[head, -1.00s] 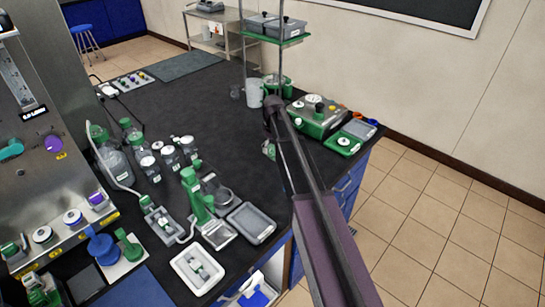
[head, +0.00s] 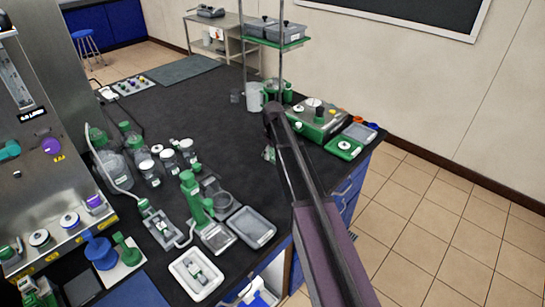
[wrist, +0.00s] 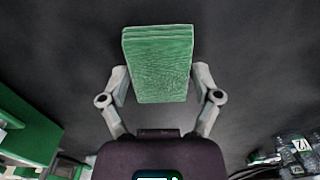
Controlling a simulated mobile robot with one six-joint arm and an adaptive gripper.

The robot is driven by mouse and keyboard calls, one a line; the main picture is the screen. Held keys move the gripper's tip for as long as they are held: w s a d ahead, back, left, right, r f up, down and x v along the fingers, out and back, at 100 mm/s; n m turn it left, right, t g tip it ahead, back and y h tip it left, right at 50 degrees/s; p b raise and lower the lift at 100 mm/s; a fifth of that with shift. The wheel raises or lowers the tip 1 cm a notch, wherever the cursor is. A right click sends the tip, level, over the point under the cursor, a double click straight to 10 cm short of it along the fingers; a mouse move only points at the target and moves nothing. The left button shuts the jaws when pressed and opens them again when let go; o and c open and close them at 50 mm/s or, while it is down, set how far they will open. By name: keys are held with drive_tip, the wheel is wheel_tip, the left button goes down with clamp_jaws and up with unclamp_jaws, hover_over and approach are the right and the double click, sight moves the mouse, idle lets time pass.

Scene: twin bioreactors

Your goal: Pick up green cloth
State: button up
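The green cloth (wrist: 158,62) is a folded, layered block in the upper middle of the wrist view. My gripper (wrist: 160,80) has its two pale fingers wide apart, one at each side of the cloth's lower half. The fingertips are very close to its sides; I cannot tell whether they touch it. In the head view my gripper hangs beside the dark arm above the black bench, mostly hidden, and the cloth cannot be made out clearly there.
Right of the arm stands a green-and-white device (head: 318,118) near the bench edge. A grey tray (head: 250,228), bottles (head: 150,172) and a green stand (head: 192,192) crowd the bench to the left. A metal rack with a green shelf (head: 270,40) rises behind. The bench's middle is clear.

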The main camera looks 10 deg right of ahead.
sight(273, 153)
drive_tip(key=shift+c, duration=0.6)
drive_tip(key=shift+r, duration=0.2)
wheel_tip(273, 153, up, 4)
drive_tip(key=p, duration=0.4)
drive_tip(key=shift+f, duration=0.2)
drive_tip(key=s, duration=0.5)
drive_tip(key=s+d, duration=0.1)
drive_tip(key=s, duration=0.4)
drive_tip(key=s+d+r+p, duration=0.1)
drive_tip(key=s, duration=0.5)
drive_tip(key=shift+d, duration=0.2)
drive_tip(key=shift+w, duration=0.1)
drive_tip(key=o, duration=0.4)
drive_tip(key=shift+c, duration=0.2)
drive_tip(key=c, duration=0.5)
drive_tip(key=shift+o, duration=0.2)
